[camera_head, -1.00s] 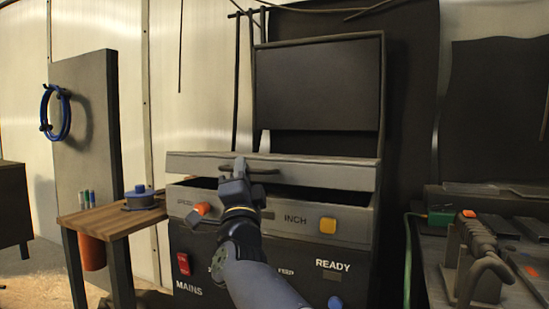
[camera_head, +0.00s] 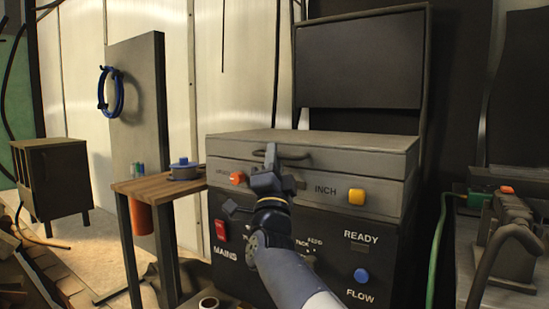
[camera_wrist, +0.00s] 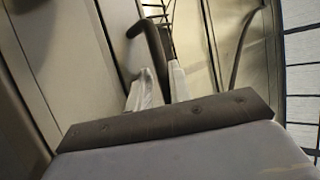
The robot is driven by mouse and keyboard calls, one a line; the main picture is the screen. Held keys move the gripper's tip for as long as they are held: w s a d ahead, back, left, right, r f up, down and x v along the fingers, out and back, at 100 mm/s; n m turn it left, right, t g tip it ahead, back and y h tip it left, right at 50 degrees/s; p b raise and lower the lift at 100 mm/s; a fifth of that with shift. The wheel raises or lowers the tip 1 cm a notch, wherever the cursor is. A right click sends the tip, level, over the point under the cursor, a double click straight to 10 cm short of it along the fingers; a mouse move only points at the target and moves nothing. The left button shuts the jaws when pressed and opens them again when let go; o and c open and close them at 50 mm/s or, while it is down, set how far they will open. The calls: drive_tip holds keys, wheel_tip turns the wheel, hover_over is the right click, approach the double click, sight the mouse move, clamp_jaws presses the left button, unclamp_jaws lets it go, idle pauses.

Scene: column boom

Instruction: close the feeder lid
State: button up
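The grey feeder lid (camera_head: 340,141) lies flat on top of the dark feeder cabinet (camera_head: 318,225) in the head view, with only a thin seam under its front edge. Its dark bar handle (camera_head: 298,157) is on the front face. My gripper (camera_head: 272,158) is at the handle's left part, its fingers pointing up. In the wrist view the handle (camera_wrist: 152,42) runs down between the two pale fingers (camera_wrist: 160,88), which look closed on it. The contact point is partly hidden.
A wooden side table (camera_head: 160,187) with a blue-lidded pot (camera_head: 184,170) stands left of the cabinet. A bench (camera_head: 470,235) with tools and a green hose (camera_head: 437,245) stands right. The cabinet front carries a red switch (camera_head: 221,230) and coloured knobs.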

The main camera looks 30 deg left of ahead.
drive_tip(key=shift+o, duration=1.4)
drive_tip(key=shift+s+f, duration=0.1)
drive_tip(key=shift+f, duration=0.05)
drive_tip(key=v, duration=1)
drive_tip(key=shift+s+f, duration=0.15)
drive_tip(key=shift+s, duration=0.15)
drive_tip(key=shift+w+d, duration=0.1)
drive_tip(key=shift+x, duration=5.45)
drive_tip(key=shift+d, duration=0.1)
